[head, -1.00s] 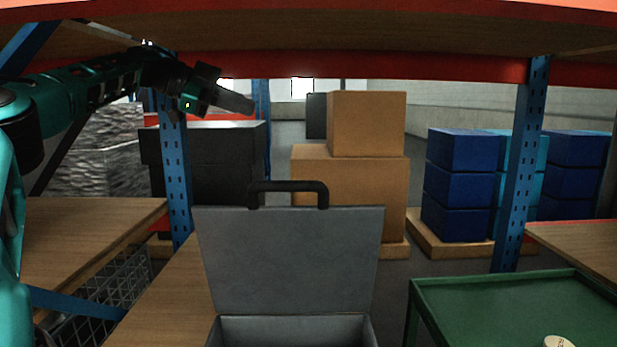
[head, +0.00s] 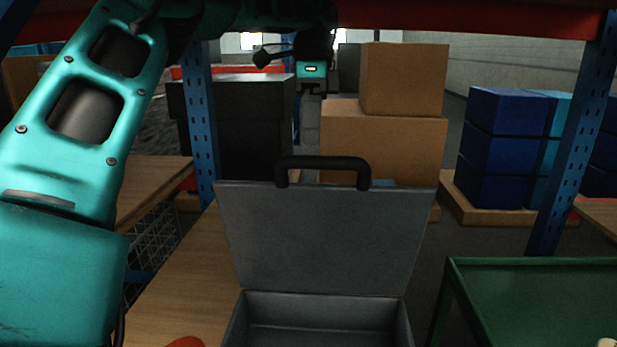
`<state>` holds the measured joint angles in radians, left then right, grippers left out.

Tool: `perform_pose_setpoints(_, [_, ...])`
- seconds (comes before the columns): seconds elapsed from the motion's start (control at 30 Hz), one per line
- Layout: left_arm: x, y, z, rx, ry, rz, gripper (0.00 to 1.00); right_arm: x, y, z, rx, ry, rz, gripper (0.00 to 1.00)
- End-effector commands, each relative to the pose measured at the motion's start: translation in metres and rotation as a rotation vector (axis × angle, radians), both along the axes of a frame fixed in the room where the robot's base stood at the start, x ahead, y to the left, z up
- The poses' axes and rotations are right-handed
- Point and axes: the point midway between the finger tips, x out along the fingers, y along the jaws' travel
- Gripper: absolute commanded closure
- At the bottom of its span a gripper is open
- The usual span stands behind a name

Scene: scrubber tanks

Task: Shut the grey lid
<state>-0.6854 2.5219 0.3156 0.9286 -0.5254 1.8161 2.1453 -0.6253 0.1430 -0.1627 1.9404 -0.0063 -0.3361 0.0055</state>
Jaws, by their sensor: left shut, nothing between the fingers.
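The grey lid (head: 325,235) stands open, roughly upright, at the back of the grey box (head: 318,335). A dark handle (head: 322,163) is on the lid's top edge. The box's inside is visible below the lid. My left gripper (head: 310,145) is shut and empty, pointing down just above the handle in the picture, around the lid's far side. I cannot tell its exact distance from the lid. My right gripper is not in view.
The box sits on a wooden shelf (head: 185,290). Blue rack posts (head: 202,125) and an orange beam (head: 480,18) frame the space. A green cart (head: 530,290) stands at the right. Cardboard boxes (head: 405,80) and dark blue boxes (head: 500,150) stand behind.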

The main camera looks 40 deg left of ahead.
Motion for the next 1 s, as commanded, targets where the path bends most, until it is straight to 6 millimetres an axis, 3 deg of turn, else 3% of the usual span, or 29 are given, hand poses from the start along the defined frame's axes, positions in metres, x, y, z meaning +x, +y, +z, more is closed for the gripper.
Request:
perform_pose_setpoints(0.33, [-0.014, -0.012, -0.06, -0.006, 0.0, -0.003, 1.0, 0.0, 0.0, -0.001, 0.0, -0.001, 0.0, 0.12])
perform_pose_setpoints(0.7, [-0.039, -0.033, -0.067, -0.003, -0.002, -0.001, 1.0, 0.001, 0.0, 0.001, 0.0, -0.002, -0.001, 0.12])
perform_pose_setpoints(1.0, [-0.043, -0.036, -0.068, -0.001, -0.004, -0.001, 1.0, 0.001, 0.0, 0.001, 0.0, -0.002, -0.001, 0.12])
